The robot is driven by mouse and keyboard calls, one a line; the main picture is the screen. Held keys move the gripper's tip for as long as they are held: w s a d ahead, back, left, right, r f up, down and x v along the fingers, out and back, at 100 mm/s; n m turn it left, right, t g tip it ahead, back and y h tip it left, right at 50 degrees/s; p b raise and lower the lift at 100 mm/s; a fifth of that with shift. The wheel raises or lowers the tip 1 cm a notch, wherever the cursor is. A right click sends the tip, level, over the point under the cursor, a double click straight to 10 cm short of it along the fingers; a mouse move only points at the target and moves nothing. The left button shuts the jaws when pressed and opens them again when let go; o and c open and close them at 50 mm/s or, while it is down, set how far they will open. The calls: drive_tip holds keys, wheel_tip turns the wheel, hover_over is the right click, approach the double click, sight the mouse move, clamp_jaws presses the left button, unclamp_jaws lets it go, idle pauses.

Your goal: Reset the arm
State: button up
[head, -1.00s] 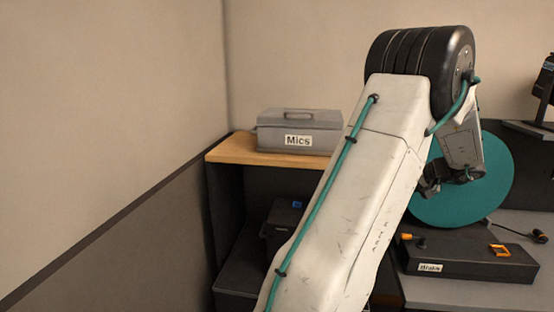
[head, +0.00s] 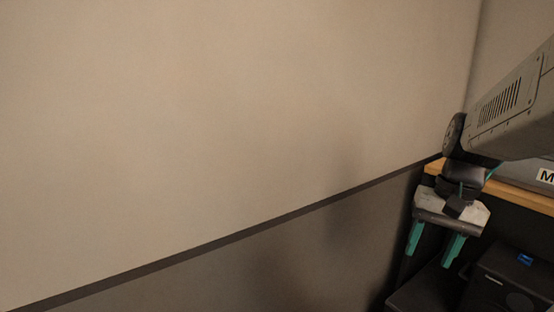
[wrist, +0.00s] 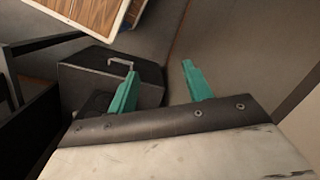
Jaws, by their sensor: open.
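My gripper (head: 433,246) is at the right of the head view, with its two teal fingers pointing down and apart. It is open and nothing shows between the fingers. It hangs in front of the wooden-topped shelf unit, close to the wall. In the wrist view my gripper (wrist: 160,80) also shows open and empty, with a dark case beyond the left finger. Part of my arm shows at the right edge of the head view.
The grey Mics case (head: 528,178) is partly cut off on the wooden shelf top (head: 520,197). A dark box (head: 510,280) with a blue part sits lower right. The dark case (wrist: 100,80) has a handle. A plain wall (head: 200,120) fills the left.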

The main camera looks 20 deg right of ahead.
drive_tip(key=s+a+r+n+t+h, duration=0.1)
drive_tip(key=s+a+n+h, duration=0.1)
drive_tip(key=a+n, duration=0.7)
drive_tip(key=a, duration=0.7)
drive_tip(key=shift+a+r, duration=0.3)
drive_tip(key=shift+a, duration=0.1)
